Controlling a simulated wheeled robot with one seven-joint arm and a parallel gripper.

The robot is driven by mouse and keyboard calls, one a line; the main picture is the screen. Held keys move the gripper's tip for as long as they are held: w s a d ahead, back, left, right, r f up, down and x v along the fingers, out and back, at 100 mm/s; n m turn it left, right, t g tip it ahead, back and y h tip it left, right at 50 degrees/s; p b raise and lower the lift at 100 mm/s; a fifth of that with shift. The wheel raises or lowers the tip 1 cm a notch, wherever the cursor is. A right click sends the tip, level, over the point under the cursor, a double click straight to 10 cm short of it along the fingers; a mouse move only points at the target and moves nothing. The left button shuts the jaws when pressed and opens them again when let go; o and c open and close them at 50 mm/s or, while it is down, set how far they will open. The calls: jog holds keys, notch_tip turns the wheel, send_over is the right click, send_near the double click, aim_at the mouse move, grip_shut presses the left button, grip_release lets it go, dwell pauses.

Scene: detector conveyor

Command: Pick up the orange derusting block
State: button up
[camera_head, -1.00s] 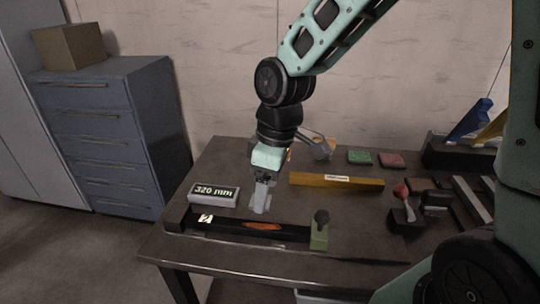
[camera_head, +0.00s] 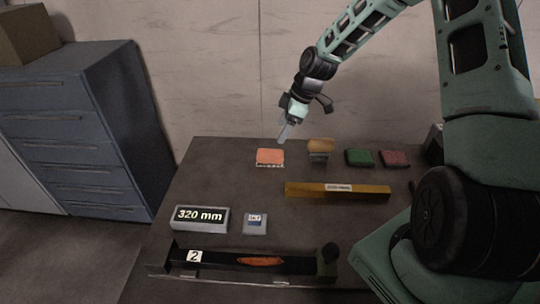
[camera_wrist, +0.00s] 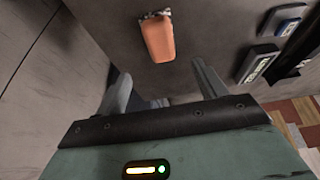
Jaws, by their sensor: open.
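The orange derusting block (camera_head: 270,156) lies near the back left of the dark table, on a pale, rough-edged base. My gripper (camera_head: 283,134) is above the table's back edge, just above and a little right of the block, apart from it. In the wrist view the orange block (camera_wrist: 158,40) sits ahead of my open gripper (camera_wrist: 157,82), between the lines of its two fingers. Nothing is between the fingers.
A tan block (camera_head: 321,146), a green block (camera_head: 360,157) and a red block (camera_head: 395,159) stand in a row to the right. A yellow bar (camera_head: 337,190), a 320 mm display box (camera_head: 201,218) and a dark rail (camera_head: 225,261) lie nearer. Blue drawers (camera_head: 90,130) stand left.

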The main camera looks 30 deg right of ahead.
send_over(271, 152)
jog(key=d, duration=0.2)
jog(key=f, duration=0.5)
jog(key=shift+s+a+p, duration=0.25)
jog(key=shift+s+p, duration=0.1)
jog(key=shift+s, duration=0.05)
jog(key=shift+p+x, duration=0.95)
jog(key=shift+x, duration=1.85)
jog(key=shift+s, duration=0.1)
jog(key=c, duration=1)
